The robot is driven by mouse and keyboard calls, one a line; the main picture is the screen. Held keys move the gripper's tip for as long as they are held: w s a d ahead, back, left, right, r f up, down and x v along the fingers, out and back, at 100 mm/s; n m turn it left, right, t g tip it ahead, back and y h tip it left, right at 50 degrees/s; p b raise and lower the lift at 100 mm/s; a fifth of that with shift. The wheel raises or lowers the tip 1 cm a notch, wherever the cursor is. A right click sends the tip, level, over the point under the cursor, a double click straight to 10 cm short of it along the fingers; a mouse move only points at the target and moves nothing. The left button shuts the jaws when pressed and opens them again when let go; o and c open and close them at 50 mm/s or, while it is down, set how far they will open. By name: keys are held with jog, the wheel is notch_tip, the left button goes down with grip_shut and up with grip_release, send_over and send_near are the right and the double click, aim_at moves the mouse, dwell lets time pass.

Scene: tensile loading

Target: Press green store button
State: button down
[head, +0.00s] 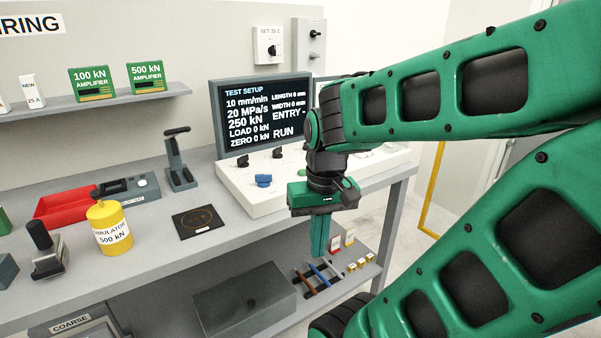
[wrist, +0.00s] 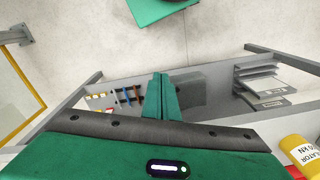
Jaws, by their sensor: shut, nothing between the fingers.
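My gripper (head: 319,252) is shut and empty, its green fingers together and pointing down. In the head view it hangs in front of the white control console (head: 238,192), with the fingertips over the lower shelf area at the bench's front edge. The shut fingers also show in the wrist view (wrist: 160,82). The console carries black knobs and a blue knob (head: 263,180). I cannot make out a green store button; my gripper and arm hide part of the console. The screen (head: 262,112) behind it reads TEST SETUP, 250 kN, ENTRY and RUN.
A yellow 500 kN cylinder (head: 110,228), a black pad (head: 198,222) and a dark stand (head: 181,172) stand on the bench left of the console. A red tray (head: 65,206) lies farther left. The lower shelf holds a rack of coloured bars (head: 318,277) and small boxes.

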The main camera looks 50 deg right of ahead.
jog(key=w+d, duration=0.1)
jog(key=w, duration=0.3)
notch_tip(320, 180, up, 12)
jog(key=m+t+h, duration=0.1)
jog(key=m+t, duration=0.3)
jog(key=t, duration=0.5)
send_over(305, 172)
jog(key=shift+s+r, duration=0.1)
jog(key=shift+r, duration=0.05)
jog(key=shift+a, duration=0.1)
jog(key=shift+f, duration=4.45)
jog(key=shift+f, duration=0.15)
jog(key=shift+f, duration=0.2)
